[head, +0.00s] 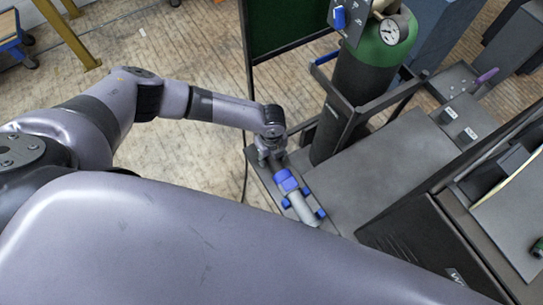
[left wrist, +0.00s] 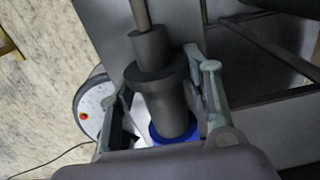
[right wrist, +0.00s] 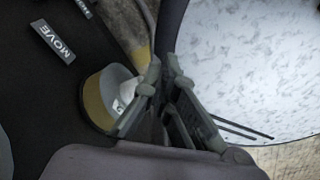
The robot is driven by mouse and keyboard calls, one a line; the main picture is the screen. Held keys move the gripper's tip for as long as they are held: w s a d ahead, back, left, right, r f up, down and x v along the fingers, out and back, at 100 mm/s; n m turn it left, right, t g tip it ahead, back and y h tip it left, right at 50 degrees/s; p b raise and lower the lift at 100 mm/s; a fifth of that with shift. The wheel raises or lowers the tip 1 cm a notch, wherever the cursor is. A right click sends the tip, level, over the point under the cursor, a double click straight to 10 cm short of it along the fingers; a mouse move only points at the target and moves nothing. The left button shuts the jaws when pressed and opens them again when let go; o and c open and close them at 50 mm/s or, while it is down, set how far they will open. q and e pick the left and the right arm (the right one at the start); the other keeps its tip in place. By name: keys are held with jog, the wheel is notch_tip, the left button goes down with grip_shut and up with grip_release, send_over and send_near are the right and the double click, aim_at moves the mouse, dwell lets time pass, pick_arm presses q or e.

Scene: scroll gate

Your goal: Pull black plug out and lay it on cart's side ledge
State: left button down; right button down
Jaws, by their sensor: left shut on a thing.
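The black plug (left wrist: 166,90), a stepped dark cylinder, stands between the fingers of my left gripper (left wrist: 166,72) in the left wrist view. The gripper is shut on it. A blue ring (left wrist: 158,137) surrounds the plug's lower end; I cannot tell whether the plug is still seated in it. In the head view my left gripper (head: 270,152) is over the cart's side ledge (head: 262,178), by a grey pipe (head: 302,207) with a blue collar (head: 287,181). The plug is not clear there. My right gripper (right wrist: 162,68) looks shut and empty in its wrist view.
A green gas cylinder (head: 362,95) with a gauge stands in a black frame behind the ledge. The cart's flat grey top (head: 385,160) is largely clear. A dark box (head: 425,235) stands at right. A yellow-and-white round part (right wrist: 103,97) is beside the right gripper.

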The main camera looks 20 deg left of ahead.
pick_arm(q)
jog(key=shift+w+a, duration=0.1)
jog(key=shift+w+a+b, duration=0.7)
jog(key=shift+w+a, duration=0.65)
jog(key=shift+a, duration=0.25)
jog(key=shift+s+d+r+p, duration=0.25)
jog(key=shift+s+d+p, duration=0.1)
jog(key=shift+s+p, duration=0.25)
jog(key=shift+s+d, duration=0.1)
jog(key=shift+d, duration=0.05)
jog(key=c, duration=0.8)
grip_release()
